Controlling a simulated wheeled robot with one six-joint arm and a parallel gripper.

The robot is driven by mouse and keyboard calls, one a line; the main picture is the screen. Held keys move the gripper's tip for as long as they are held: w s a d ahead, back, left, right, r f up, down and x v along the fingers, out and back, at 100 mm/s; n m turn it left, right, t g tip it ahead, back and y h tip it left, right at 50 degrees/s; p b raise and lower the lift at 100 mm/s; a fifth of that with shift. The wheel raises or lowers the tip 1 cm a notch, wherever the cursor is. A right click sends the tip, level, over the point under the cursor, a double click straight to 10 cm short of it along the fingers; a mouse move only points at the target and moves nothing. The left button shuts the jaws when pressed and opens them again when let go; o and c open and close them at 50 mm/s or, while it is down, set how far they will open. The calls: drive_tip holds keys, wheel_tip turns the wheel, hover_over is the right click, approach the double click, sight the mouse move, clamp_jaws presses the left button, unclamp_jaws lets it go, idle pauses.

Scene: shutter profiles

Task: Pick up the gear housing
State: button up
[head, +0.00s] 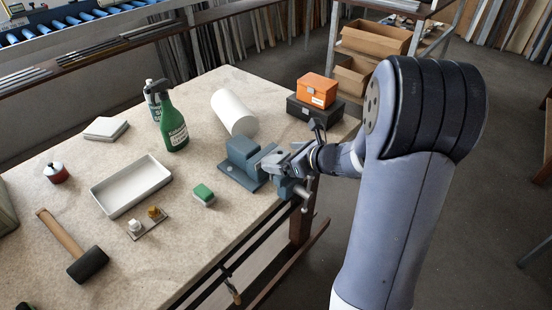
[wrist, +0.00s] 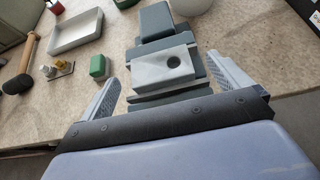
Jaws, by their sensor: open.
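The gear housing (wrist: 150,76) looks like a light grey block with a round dark hole near its right end. It sits at the blue-grey vise (wrist: 155,22), between the jaws as far as I can see. My gripper (wrist: 163,67) is open, with one ribbed finger on each side of the housing and visible gaps to it. In the head view my gripper (head: 297,162) is at the vise (head: 238,172) by the table's right edge. There the housing (head: 272,162) is partly hidden by the gripper.
A green-and-white block (head: 203,195), a white cylinder (head: 234,112) and an orange box (head: 317,90) on a dark case surround the vise. Bare tabletop lies toward the front.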

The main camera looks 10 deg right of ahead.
sight(278, 156)
drive_tip(key=shift+x, duration=1.2)
drive_tip(key=shift+c, duration=0.5)
drive_tip(key=shift+r, duration=0.1)
drive_tip(key=c, duration=1.2)
drive_tip(key=shift+c, duration=0.2)
